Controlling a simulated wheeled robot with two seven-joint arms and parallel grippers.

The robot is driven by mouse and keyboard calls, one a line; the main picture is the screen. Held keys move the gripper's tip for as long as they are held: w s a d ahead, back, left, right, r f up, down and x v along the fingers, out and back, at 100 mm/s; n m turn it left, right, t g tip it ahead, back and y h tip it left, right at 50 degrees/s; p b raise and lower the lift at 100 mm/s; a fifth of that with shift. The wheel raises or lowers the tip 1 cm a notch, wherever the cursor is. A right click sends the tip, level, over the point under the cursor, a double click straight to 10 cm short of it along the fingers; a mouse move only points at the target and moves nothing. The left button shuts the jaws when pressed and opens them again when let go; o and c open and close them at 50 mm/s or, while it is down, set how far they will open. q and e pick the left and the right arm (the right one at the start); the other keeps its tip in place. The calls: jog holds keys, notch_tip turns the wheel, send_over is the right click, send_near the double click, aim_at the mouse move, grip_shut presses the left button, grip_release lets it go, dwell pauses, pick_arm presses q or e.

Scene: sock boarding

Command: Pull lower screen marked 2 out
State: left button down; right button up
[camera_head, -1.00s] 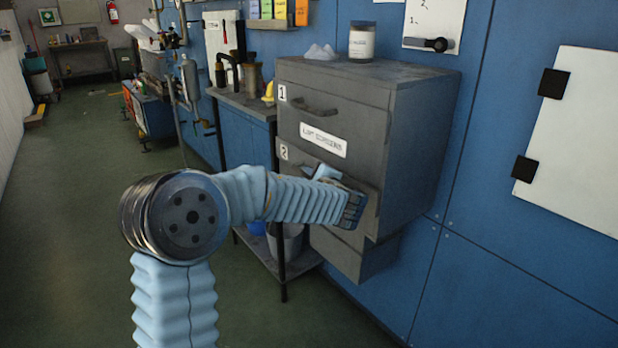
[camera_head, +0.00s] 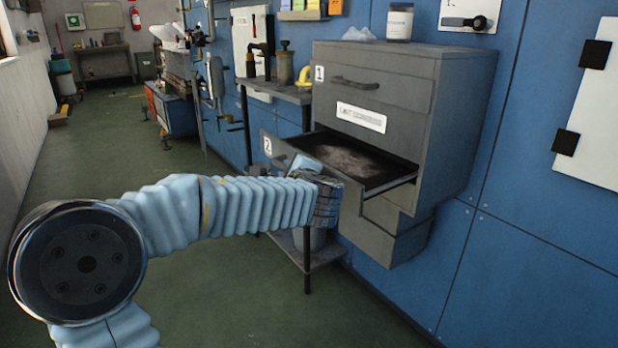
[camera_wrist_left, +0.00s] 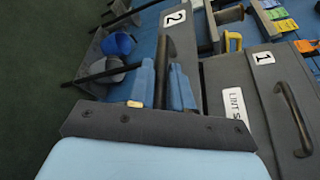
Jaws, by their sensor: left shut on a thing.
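The lower screen marked 2 (camera_head: 272,150) is a grey drawer-like unit in the grey cabinet (camera_head: 455,110). It stands part way out, and its dark interior with greyish, lint-like material shows from above. My left gripper (camera_head: 303,166) is at its front face, and the gripper and wrist hide the handle in the head view. In the left wrist view the blue fingers of my left gripper (camera_wrist_left: 162,88) are shut around the dark bar handle (camera_wrist_left: 164,45), near the 2 label. My right gripper is in neither view.
The upper screen marked 1 (camera_head: 345,92), with its own handle, is closed above. A jar (camera_head: 399,22) and a whitish clump (camera_head: 358,34) sit on the cabinet top. A bench (camera_head: 290,92) stands to the left. Open green floor (camera_head: 220,290) lies in front.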

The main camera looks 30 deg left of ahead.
pick_arm(q)
jog(key=shift+s+a+f+b, duration=0.1)
jog(key=shift+s+a+b, duration=0.15)
jog(key=shift+s, duration=0.45)
jog(key=shift+s+a+b, duration=0.1)
jog(key=shift+s+a, duration=0.15)
jog(key=shift+s, duration=0.4)
jog(key=c, duration=1.4)
grip_release()
jog(key=shift+d, duration=0.1)
jog(key=v, duration=1.3)
jog(key=shift+s+d, duration=0.2)
jog(key=shift+s, duration=0.05)
